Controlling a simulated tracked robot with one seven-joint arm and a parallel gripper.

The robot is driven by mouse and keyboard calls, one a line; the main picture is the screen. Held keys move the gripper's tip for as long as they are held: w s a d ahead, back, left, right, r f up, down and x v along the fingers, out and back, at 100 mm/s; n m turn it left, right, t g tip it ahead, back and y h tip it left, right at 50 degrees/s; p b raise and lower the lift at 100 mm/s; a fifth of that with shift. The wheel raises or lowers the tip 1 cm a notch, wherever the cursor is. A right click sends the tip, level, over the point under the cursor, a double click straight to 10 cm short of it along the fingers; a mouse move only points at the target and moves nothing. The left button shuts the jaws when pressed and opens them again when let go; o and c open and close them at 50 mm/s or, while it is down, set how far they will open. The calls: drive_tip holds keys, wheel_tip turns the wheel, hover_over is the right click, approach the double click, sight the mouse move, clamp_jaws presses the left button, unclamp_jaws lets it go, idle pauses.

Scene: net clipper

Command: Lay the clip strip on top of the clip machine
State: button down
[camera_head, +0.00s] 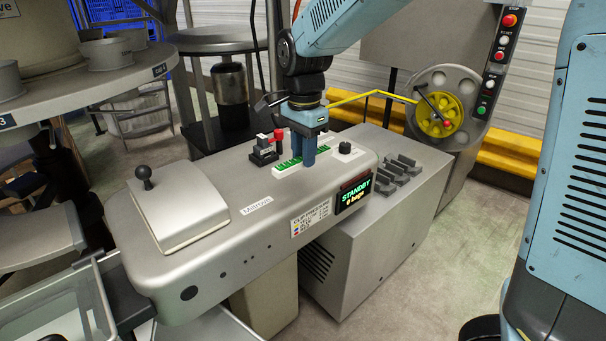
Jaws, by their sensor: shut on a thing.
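The clip machine (215,255) is a long grey housing with rounded edges, a "Miltronic"-like label and a lit green "STANDBY" display. The clip strip (287,168) is a narrow green and white bar over the machine's top, near its right end. My gripper (304,160) points down from above, its blue fingers shut on the middle of the strip. The fingers hide part of it. I cannot tell whether the strip rests on the top or is slightly above it.
A black and red fitting (264,150) stands left of the strip, and a black knob (345,147) right of it. A black-knobbed cover (180,212) is at the machine's left. Several dark grey clips (398,170) lie on the grey cabinet at right. A yellow reel (438,114) stands behind.

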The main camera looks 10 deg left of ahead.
drive_tip(key=w+f, duration=0.4)
drive_tip(key=w, duration=0.5)
hover_over(304, 177)
drive_tip(key=f, duration=0.5)
drive_tip(key=shift+s+f, duration=0.15)
drive_tip(key=shift+s, duration=0.1)
drive_tip(key=shift+w+f, duration=0.15)
drive_tip(key=shift+f, duration=0.05)
drive_tip(key=shift+w+f, duration=0.1)
drive_tip(key=shift+f, duration=1.5)
drive_tip(key=c, duration=0.9)
unclamp_jaws()
drive_tip(key=shift+r, duration=0.1)
wheel_tip(304, 177, up, 12)
drive_tip(key=shift+f, duration=0.1)
